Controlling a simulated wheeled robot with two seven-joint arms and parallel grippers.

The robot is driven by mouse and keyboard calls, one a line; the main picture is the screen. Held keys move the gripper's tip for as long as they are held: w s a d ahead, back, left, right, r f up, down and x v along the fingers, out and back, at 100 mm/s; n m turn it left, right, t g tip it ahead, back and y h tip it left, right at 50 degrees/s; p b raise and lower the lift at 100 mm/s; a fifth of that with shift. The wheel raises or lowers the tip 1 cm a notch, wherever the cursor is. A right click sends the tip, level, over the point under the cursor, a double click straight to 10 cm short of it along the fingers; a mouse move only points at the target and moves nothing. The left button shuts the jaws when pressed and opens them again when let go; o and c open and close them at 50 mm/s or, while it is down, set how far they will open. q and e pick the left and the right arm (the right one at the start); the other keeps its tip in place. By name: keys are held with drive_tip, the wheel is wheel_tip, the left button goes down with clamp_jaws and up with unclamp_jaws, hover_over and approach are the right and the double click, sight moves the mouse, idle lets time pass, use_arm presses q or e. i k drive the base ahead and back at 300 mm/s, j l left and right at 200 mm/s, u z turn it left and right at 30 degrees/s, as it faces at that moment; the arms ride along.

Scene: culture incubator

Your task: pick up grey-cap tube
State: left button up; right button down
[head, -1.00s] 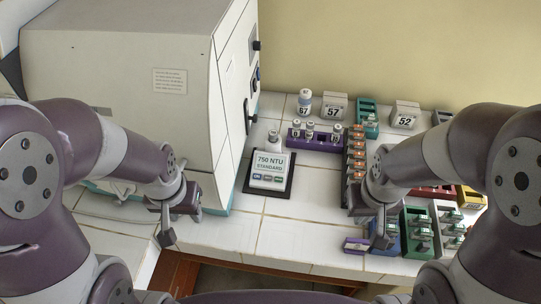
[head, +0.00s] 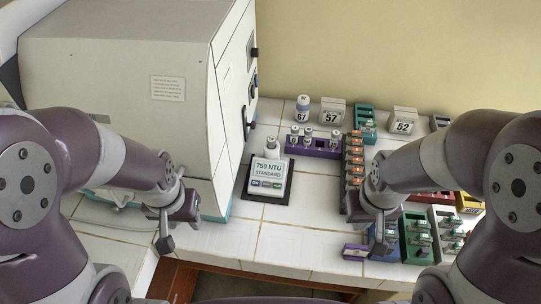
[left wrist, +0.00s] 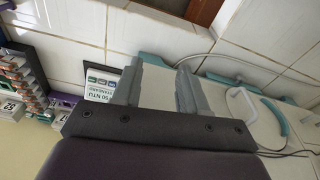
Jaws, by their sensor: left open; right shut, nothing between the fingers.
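I cannot tell for sure which tube is the grey-cap one. Small capped vials (head: 308,138) stand upright in the purple rack (head: 320,152) behind the meter. More tubes lie in the green rack (head: 418,240) and the grey rack (head: 447,238) at the lower right, their caps too small to read. My left gripper (head: 165,243) is open and empty beside the large cabinet, well left of the racks. Its two spread fingers also show in the left wrist view (left wrist: 160,92). My right gripper (head: 382,243) is shut and empty over the blue rack, partly hidden by its arm.
The large cabinet (head: 130,90) fills the left. Number blocks (head: 333,115) and an orange-topped row (head: 354,160) stand behind. White tiles in the front middle are clear.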

sight(272, 141)
drive_tip(key=j+z, duration=0.1)
drive_tip(key=z, duration=0.3)
drive_tip(key=j+z, duration=0.15)
drive_tip(key=z, duration=0.25)
drive_tip(key=j+z, duration=0.15)
drive_tip(key=z, duration=0.2)
drive_tip(key=j+z, duration=0.15)
drive_tip(key=z, duration=0.25)
drive_tip(key=i+j, duration=0.25)
drive_tip(key=z, duration=0.05)
